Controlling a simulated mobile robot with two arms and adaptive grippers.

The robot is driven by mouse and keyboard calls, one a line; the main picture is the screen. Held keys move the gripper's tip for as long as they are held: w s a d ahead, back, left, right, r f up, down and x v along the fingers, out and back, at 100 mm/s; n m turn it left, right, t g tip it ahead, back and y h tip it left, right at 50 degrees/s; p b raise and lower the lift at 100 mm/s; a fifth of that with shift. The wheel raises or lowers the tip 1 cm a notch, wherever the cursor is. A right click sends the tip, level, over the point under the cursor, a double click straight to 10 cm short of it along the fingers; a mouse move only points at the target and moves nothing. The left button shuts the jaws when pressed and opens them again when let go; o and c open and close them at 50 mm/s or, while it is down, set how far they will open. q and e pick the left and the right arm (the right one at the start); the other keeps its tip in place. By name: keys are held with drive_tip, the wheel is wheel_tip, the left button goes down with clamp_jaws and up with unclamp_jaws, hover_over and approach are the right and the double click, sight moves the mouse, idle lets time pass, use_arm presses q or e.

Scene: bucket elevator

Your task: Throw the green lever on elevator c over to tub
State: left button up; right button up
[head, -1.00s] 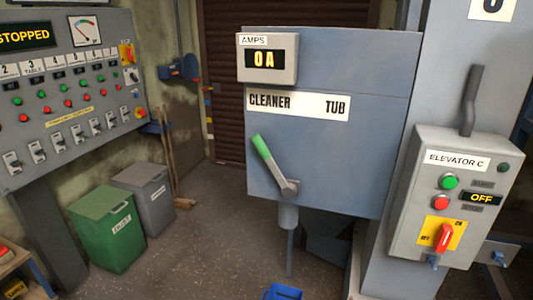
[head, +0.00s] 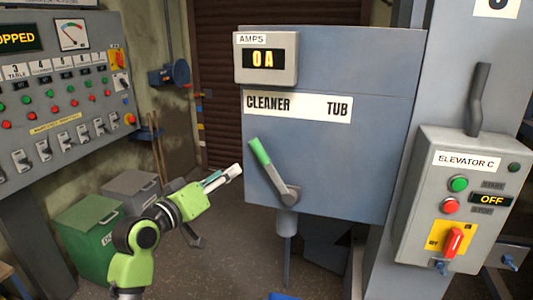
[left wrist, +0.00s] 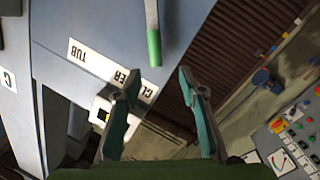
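The green lever (head: 262,155) is on the front of the blue-grey elevator box (head: 330,180). Its green grip tilts up and left, under the CLEANER side of the CLEANER / TUB label (head: 298,105). In the left wrist view the green grip (left wrist: 154,47) hangs just beyond the fingertips, apart from them. My left gripper (head: 236,171) is to the left of the lever, apart from it, pointing right. In the left wrist view its two fingers (left wrist: 160,80) are spread with nothing between them. My right gripper is not in view.
The elevator C control box (head: 458,205) is at the right, its display reading OFF. The amps display (head: 265,58) reads 0A. A switch panel (head: 60,110) stands at the left, with a green bin (head: 92,235) and a grey bin (head: 130,185) below.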

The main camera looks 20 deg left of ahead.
sight(255, 150)
use_arm(q)
drive_tip(key=p+x, duration=0.1)
drive_tip(key=x, duration=0.3)
drive_tip(key=r+p+x, duration=0.1)
drive_tip(key=x, duration=0.4)
drive_tip(key=p+x, duration=0.1)
drive_tip(key=x, duration=0.3)
drive_tip(key=shift+w+d+r, duration=0.15)
drive_tip(key=shift+w+d, duration=0.1)
clamp_jaws()
